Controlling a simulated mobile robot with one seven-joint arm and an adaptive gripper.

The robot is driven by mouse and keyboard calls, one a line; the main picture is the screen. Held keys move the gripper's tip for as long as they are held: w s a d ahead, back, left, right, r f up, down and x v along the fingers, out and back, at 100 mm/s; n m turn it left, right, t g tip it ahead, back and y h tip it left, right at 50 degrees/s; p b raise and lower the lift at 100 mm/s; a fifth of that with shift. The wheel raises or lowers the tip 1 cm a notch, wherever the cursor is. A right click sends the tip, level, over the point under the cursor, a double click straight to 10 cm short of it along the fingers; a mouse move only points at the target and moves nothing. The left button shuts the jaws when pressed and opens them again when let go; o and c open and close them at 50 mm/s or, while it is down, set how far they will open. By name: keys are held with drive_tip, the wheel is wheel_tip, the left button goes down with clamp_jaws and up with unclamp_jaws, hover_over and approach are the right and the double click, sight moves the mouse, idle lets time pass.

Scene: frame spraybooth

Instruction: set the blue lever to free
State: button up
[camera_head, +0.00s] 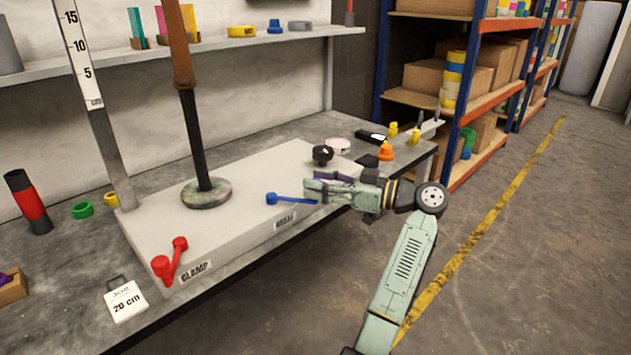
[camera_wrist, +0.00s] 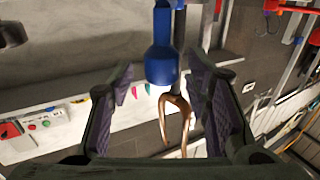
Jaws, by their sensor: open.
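The blue lever (camera_head: 290,199) lies on the right part of the pale workbench block, above a small label that I cannot read clearly. Its arm points right, toward my gripper (camera_head: 308,190), which comes in from the right at the lever's end. In the wrist view the blue lever (camera_wrist: 162,58) hangs down from the top, with its thick end between the tips of my gripper (camera_wrist: 162,80). The jaws are open, with a gap on each side of the lever. I cannot tell whether a finger touches it.
A red lever (camera_head: 172,260) stands on the block (camera_head: 140,228) by a CLAMP label. A black post (camera_head: 196,140) holds a brown fork (camera_head: 179,45) beside a height scale (camera_head: 84,60). A black knob (camera_head: 322,154) sits close behind my gripper. The floor at right is clear.

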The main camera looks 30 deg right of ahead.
drive_tip(key=v, duration=1)
drive_tip(key=shift+s+d, duration=0.25)
